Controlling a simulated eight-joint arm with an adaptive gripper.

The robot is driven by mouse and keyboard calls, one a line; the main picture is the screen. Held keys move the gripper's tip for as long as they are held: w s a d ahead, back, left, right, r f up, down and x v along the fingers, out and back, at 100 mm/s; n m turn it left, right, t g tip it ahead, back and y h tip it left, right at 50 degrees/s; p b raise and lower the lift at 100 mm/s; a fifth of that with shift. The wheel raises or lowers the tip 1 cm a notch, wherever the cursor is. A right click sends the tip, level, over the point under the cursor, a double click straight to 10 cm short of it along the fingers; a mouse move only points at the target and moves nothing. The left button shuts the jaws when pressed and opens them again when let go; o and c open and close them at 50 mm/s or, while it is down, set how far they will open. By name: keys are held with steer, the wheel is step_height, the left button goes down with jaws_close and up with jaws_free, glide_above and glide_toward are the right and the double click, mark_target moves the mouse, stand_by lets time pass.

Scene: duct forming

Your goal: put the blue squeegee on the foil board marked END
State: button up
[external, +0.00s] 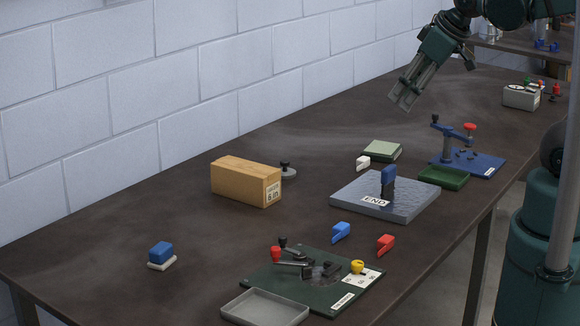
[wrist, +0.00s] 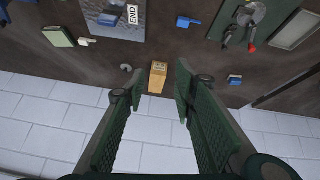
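The foil board (external: 345,203) is a flat grey slab with a white END label; its END label and grey surface also show in the wrist view (wrist: 125,35). A blue-handled tool with a dark lower part, which looks like the blue squeegee (external: 388,178), stands upright on the board near its middle, behind the label. It also shows in the wrist view (wrist: 108,18). My gripper (external: 403,96) is high above the far part of the table, well apart from the board. Its fingers are spread in the wrist view (wrist: 160,90), with nothing held between them.
A cardboard box (external: 245,182) stands left of the board. A blue block on a white base (external: 161,254) lies front left. Blue (external: 341,231) and red (external: 386,243) small tools lie before the board, near a green clamp plate (external: 330,285). A blue fixture (external: 468,158) stands behind right.

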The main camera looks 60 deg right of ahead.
steer(key=shift+s+a+r+m+t, duration=0.15)
steer(key=shift+s+a+m, duration=0.2)
steer(key=shift+s+m, duration=0.1)
steer(key=shift+s+a+r+m+t, duration=0.1)
steer(key=shift+s+a+m+t, duration=0.05)
steer(key=shift+s+a+m, duration=0.2)
